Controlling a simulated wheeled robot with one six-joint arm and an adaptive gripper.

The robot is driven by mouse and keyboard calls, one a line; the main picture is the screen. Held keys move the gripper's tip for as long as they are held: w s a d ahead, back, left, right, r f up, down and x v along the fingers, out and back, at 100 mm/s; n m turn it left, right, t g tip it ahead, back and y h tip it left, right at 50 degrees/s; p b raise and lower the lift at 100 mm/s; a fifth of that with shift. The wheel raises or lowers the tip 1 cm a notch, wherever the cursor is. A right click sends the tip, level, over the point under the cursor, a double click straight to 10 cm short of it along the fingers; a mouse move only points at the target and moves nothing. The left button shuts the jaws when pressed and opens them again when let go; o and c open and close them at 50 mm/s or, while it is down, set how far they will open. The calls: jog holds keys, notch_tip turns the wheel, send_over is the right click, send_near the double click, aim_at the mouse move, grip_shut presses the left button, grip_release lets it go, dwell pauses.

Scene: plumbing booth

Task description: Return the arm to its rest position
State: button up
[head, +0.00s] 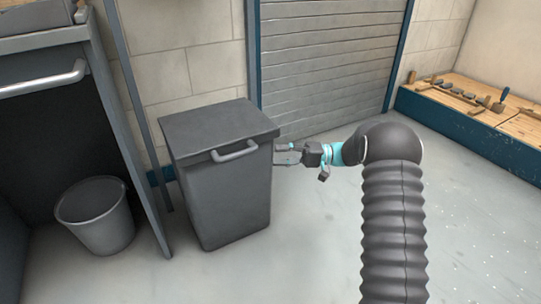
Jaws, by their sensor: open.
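My arm rises from the bottom of the head view in a dark ribbed sleeve and bends left at a dark rounded joint. My gripper (287,154) is at its end, past a light blue ring. It points left and is open, with nothing seen between its fingers. In the picture the fingertips are beside the right edge of a dark grey lidded bin (222,175), near its handle (235,152). I cannot tell whether they touch it. The bin's lid is down.
A grey bucket (95,217) stands under a dark bench (45,45) at left. A roller shutter (330,65) is behind the bin. A low blue-sided bench (465,130) with tools is at right. The floor (310,235) between is clear.

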jog(key=shift+d, duration=0.1)
dwell(0.3)
jog(key=s+f+m+h, duration=0.4)
jog(key=f+m, duration=0.1)
jog(key=f, duration=0.4)
jog(key=s+d+r+m+h+p, duration=0.1)
jog(key=s+d+h, duration=0.15)
jog(key=s, duration=0.25)
jog(key=s+d+r+h+p, duration=0.1)
jog(key=s+d+h, duration=0.1)
jog(key=s+h, duration=0.15)
jog(key=s+d+r+n+t+h+p, duration=0.1)
jog(key=s+d+r+t+h+p, duration=0.3)
jog(key=s+r, duration=0.9)
jog(key=s+d+r+n+t+h+p, duration=0.1)
jog(key=s+d+r+t+h+p, duration=0.3)
jog(key=s+r, duration=0.8)
jog(key=shift+s+d+r+n+h+p, duration=0.3)
jog(key=shift+s+d+r+p, duration=0.1)
jog(key=shift+d+r, duration=0.55)
